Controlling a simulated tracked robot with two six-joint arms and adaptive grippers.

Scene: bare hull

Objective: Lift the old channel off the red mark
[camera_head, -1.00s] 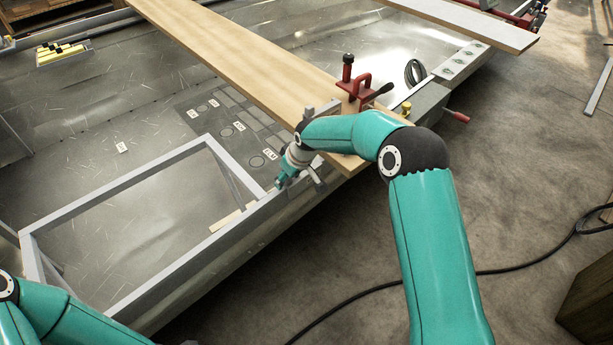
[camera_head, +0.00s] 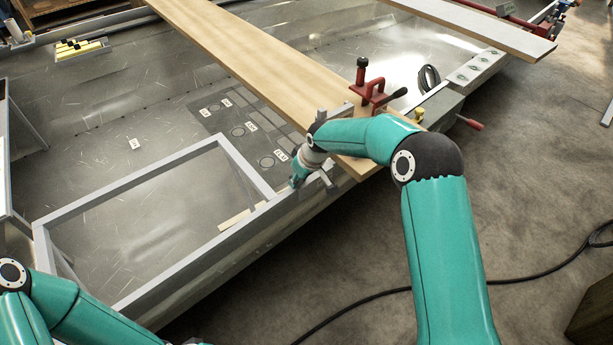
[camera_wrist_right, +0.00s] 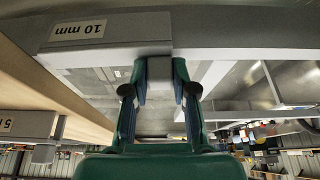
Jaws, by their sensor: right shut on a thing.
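In the head view my right gripper (camera_head: 298,178) is at the hull's near edge, beside the end of a wooden plank. In the right wrist view my teal fingers (camera_wrist_right: 160,72) are shut on a small grey tab under a grey block labelled "10 mm" (camera_wrist_right: 110,28). The block lies along a grey rail. A second labelled block (camera_wrist_right: 28,124), its label partly cut off, is at the left and apart from the fingers. I cannot tell which grey piece is the old channel, and no red mark is visible.
The wooden plank (camera_head: 240,60) crosses the hull. A red clamp (camera_head: 372,92) stands by its near end. A grey rectangular frame (camera_head: 150,180) lies left of my right gripper. A second plank (camera_head: 480,25) is at the far right. A black cable (camera_head: 400,291) lies on the floor.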

